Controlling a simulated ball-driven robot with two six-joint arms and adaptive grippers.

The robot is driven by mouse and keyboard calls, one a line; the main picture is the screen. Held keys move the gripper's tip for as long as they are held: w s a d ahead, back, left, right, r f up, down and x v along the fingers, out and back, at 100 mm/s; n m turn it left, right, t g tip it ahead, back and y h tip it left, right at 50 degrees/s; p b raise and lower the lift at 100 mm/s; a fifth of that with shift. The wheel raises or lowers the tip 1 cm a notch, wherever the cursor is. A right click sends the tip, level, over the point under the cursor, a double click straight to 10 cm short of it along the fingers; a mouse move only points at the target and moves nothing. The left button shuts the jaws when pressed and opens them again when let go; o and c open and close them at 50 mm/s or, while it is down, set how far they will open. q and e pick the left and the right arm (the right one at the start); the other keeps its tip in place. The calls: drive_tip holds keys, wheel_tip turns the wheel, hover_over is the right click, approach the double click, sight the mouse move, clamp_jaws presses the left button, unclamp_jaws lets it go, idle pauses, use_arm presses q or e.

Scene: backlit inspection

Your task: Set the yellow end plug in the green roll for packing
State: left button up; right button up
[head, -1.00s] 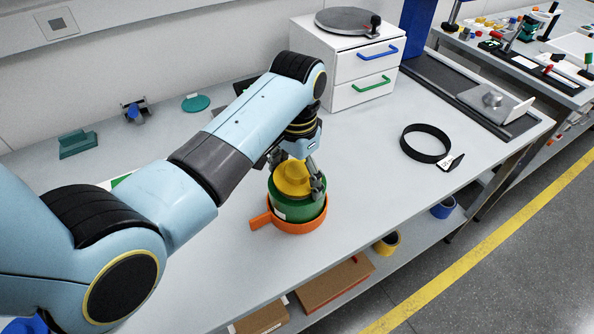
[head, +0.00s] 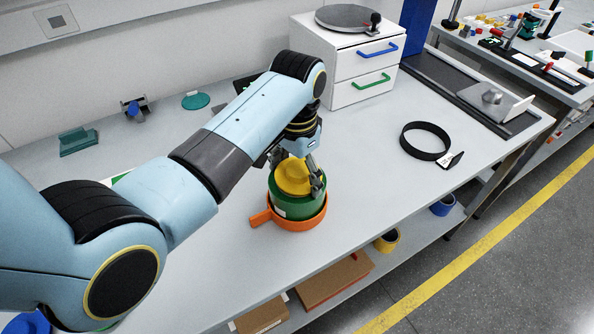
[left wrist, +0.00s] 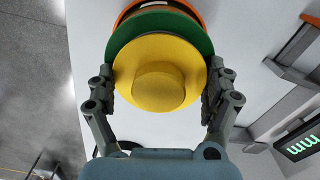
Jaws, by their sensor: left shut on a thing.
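The yellow end plug (head: 293,178) is a round flanged disc with a raised hub, which also shows in the left wrist view (left wrist: 160,82). My left gripper (left wrist: 160,88) is shut on its flange, one finger on each side. The plug is over the top of the green roll (head: 291,208); I cannot tell whether it is seated inside. In the left wrist view the roll's green rim (left wrist: 128,32) shows beyond the plug, which hides its opening. The roll stands upright in an orange round holder (head: 260,218) with a side handle. My right gripper is not in view.
A black ring strap (head: 425,142) lies to the right on the table. A white drawer unit (head: 350,70) stands behind. A teal disc (head: 195,101) and a teal holder (head: 78,142) are at the back left.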

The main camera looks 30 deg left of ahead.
use_arm(q)
drive_tip(key=o, duration=0.9)
wheel_tip(320, 180, up, 12)
idle(0.5)
